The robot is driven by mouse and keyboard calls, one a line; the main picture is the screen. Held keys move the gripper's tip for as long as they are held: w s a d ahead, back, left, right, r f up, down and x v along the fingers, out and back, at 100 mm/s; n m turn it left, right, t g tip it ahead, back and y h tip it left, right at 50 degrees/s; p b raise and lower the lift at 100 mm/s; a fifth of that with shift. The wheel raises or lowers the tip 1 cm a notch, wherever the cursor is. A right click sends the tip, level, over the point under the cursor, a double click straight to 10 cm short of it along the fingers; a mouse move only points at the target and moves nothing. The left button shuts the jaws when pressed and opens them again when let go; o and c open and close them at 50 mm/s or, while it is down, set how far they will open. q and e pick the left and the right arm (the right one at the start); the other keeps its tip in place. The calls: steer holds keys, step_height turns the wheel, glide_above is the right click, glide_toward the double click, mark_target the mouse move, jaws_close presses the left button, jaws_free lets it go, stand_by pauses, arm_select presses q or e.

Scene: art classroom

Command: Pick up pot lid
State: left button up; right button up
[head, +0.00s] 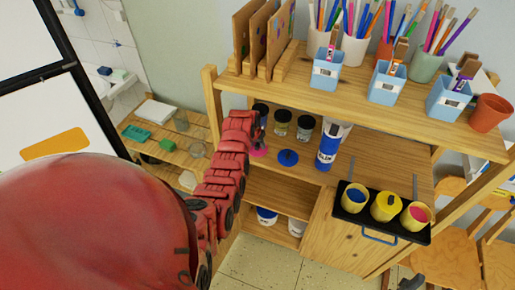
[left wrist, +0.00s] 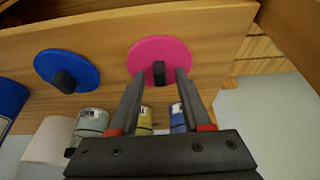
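A pink pot lid (left wrist: 152,50), a round disc with a black knob, lies on the wooden shelf. In the head view the pink lid (head: 259,153) is partly hidden by my left gripper (head: 261,132). In the left wrist view my left gripper (left wrist: 160,74) is open, its fingertips on either side of the black knob, with gaps showing. A blue lid (left wrist: 70,68) with a black knob lies beside it; the blue lid (head: 288,159) also shows in the head view. A small dark piece at the head view's bottom edge may be my right gripper (head: 411,283).
A blue bottle (head: 327,151) stands right of the lids, with several small jars (head: 282,122) behind. The upper shelf board (head: 345,80) overhangs them, bearing brush cups. A black tray (head: 374,222) of paint pots is at the right.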

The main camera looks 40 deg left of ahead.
arm_select(q)
jaws_close()
stand_by(0.3)
